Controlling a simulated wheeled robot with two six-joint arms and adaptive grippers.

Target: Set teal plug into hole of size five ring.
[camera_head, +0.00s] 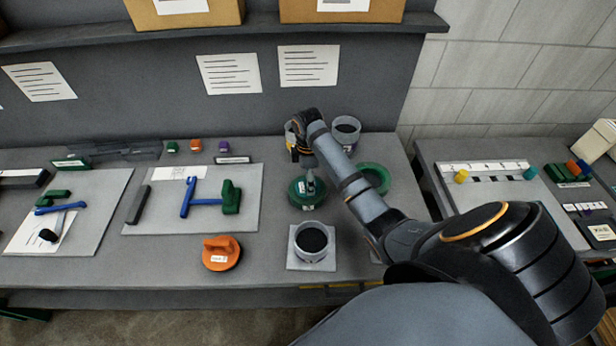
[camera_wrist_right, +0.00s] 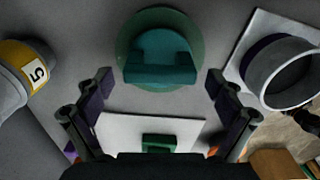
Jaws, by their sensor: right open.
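The teal plug (camera_head: 307,193), a round disc with a raised grip bar, stands on the bench and also shows in the right wrist view (camera_wrist_right: 160,60). My right gripper (camera_wrist_right: 160,84) is open and points down over the plug, with a finger on either side of its grip bar and not closed on it. A ring with a yellow band marked 5 (camera_wrist_right: 30,75) is at the left of the right wrist view. In the head view, a ring behind my right gripper (camera_head: 291,135) is partly hidden by it. My left gripper is not in view.
A grey ring with a dark opening (camera_head: 312,238) stands on a square plate in front of the plug. An orange plug (camera_head: 221,252) sits front left.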

